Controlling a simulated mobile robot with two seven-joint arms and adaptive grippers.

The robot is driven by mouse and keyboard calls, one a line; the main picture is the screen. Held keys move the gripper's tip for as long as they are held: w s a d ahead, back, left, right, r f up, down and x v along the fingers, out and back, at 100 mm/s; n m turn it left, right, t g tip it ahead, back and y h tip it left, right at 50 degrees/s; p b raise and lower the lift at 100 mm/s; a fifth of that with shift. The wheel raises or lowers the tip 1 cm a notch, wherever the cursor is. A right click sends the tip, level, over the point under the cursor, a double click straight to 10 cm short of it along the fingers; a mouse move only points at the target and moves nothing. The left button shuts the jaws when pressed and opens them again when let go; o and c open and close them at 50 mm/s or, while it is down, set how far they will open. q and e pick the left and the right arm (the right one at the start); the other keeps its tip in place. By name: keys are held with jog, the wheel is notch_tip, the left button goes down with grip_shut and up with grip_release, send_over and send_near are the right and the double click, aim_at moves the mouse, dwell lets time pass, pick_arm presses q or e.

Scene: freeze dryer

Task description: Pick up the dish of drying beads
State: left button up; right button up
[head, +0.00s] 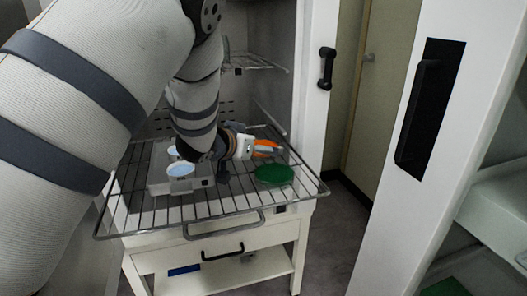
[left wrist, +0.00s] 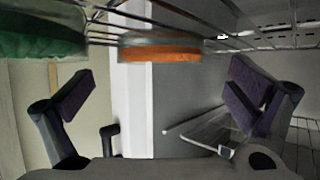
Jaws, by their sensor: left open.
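A shallow dish with orange contents (head: 266,147) stands on the wire rack, partly hidden by my left gripper (head: 250,149). It also shows in the left wrist view as a clear-sided dish with an orange layer (left wrist: 160,52). A dish with green contents (head: 274,174) stands beside it, and in the left wrist view it is at the upper left (left wrist: 38,38). I take the orange one as the drying beads, but single beads cannot be made out. In the left wrist view my left gripper (left wrist: 165,95) has its fingers wide apart and nothing between them. My right gripper is not in view.
The wire rack (head: 225,205) extends from the open dryer chamber above a white drawer cart (head: 220,258). A pale-blue-topped dish (head: 180,170) stands on a metal block to the left. The open white door (head: 430,150) stands at the right.

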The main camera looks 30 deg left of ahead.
pick_arm(q)
jog(key=shift+w+f, duration=0.75)
jog(key=shift+w, duration=0.05)
jog(key=shift+w+a, duration=0.1)
jog(key=shift+w, duration=0.4)
jog(key=shift+s+r, duration=0.1)
jog(key=shift+r, duration=0.05)
jog(key=shift+c, duration=1.1)
jog(key=c, duration=1.1)
jog(key=shift+o, duration=0.2)
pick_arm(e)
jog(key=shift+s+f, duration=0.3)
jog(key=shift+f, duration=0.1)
